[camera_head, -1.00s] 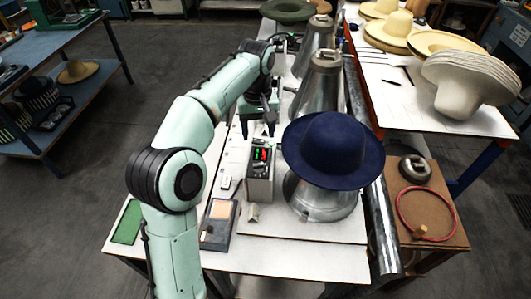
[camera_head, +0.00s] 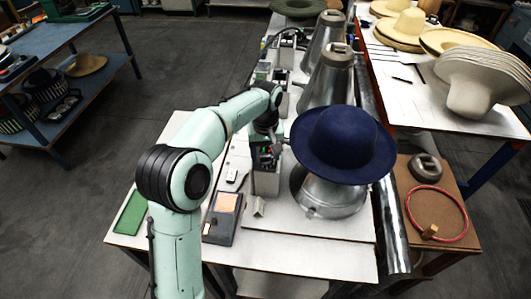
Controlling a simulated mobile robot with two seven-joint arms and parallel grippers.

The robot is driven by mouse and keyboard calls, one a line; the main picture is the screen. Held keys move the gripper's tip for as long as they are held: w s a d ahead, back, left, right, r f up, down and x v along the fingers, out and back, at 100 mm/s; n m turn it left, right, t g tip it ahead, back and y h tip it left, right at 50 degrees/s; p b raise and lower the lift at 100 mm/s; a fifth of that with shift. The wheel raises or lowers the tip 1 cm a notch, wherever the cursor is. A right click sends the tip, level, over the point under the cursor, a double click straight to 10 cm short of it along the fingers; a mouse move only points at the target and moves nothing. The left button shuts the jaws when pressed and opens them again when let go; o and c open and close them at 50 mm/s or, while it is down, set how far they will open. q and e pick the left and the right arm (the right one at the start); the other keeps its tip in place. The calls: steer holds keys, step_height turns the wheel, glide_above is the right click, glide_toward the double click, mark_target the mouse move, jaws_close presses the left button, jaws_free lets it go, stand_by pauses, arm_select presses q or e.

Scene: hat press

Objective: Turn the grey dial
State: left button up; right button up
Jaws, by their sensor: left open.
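My left gripper (camera_head: 265,158) is open, at the upper front of the grey control box (camera_head: 266,184) on the white table. Its dark fingers cover much of the box's panel, and a little of the lit display shows between them. I cannot make out the grey dial; it may be hidden behind the fingers. I cannot tell if the fingers touch the box. My right gripper is not in view.
A navy blue hat (camera_head: 343,145) sits on a metal press cone (camera_head: 330,197) just right of the box. More metal cones (camera_head: 331,80) stand behind. A dark tray with an orange pad (camera_head: 223,217) and a green pad (camera_head: 132,212) lie at the front left.

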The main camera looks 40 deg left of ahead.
arm_select(q)
steer(key=shift+c, duration=0.3)
steer(key=c, duration=1)
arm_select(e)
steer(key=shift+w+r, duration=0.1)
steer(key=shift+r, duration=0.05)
arm_select(q)
steer(key=m+p, duration=0.1)
steer(key=m, duration=0.1)
steer(key=shift+r+m, duration=0.1)
steer(key=shift+m, duration=0.3)
steer(key=shift+m+p, duration=0.45)
steer(key=shift+m, duration=1.05)
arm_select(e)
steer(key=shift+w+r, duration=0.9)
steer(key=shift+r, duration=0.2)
